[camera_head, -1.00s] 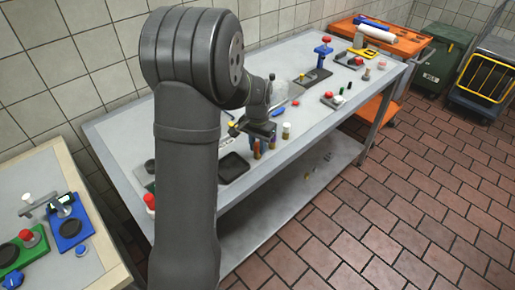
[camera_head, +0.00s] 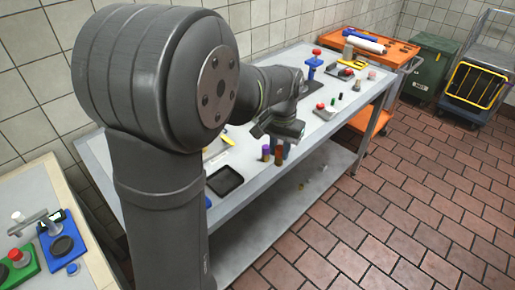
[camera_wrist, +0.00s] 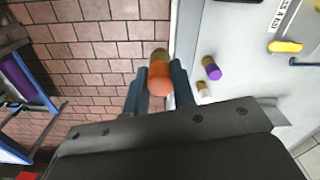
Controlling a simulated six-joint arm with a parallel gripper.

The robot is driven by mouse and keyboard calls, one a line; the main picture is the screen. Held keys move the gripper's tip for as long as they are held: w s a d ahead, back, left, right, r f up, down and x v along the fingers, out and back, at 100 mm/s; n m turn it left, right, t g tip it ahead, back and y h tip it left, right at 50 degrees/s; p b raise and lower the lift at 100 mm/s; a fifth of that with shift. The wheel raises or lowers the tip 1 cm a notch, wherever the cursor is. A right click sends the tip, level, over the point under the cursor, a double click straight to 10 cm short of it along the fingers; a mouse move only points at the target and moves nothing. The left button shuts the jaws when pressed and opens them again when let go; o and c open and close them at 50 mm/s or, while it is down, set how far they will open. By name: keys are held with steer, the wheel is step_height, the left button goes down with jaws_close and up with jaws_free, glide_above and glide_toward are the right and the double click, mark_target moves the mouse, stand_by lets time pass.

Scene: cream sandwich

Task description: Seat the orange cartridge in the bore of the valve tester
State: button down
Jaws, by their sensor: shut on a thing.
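My gripper (camera_wrist: 160,88) is shut on the orange cartridge (camera_wrist: 160,78), which has a brownish end and sits between the two dark blue-grey fingers. In the wrist view the cartridge shows against the brick floor, just left of the table edge. In the head view my gripper (camera_head: 283,148) is near the table's front edge, with the orange cartridge (camera_head: 279,155) at it. A purple cylinder (camera_head: 265,153) stands beside it; a purple one also shows in the wrist view (camera_wrist: 211,68). I cannot tell for sure which fixture is the valve tester; its bore is not visible.
A blue stand with a red knob (camera_head: 314,66) and a fixture with a red knob (camera_head: 346,73) are farther back on the grey table. A black tray (camera_head: 225,181) lies nearer. A side table at left holds a blue fixture (camera_head: 64,232) and a green one (camera_head: 24,270).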

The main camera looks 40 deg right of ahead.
steer(key=w+a+r+n, duration=0.1)
steer(key=w+a+n, duration=0.1)
steer(key=w, duration=0.7)
steer(key=w+a+r+n, duration=0.1)
steer(key=w+r+n, duration=0.1)
steer(key=w, duration=0.7)
steer(key=w+a+f, duration=0.1)
steer(key=w+f, duration=0.1)
steer(key=w, duration=0.1)
steer(key=w+a+f, duration=0.2)
steer(key=w, duration=0.2)
steer(key=w+a+f, duration=0.2)
steer(key=w+f, duration=0.1)
steer(key=w, duration=0.1)
steer(key=shift+w+f, duration=0.1)
steer(key=shift+w, duration=0.1)
steer(key=shift+f, duration=2)
steer(key=shift+f, duration=0.2)
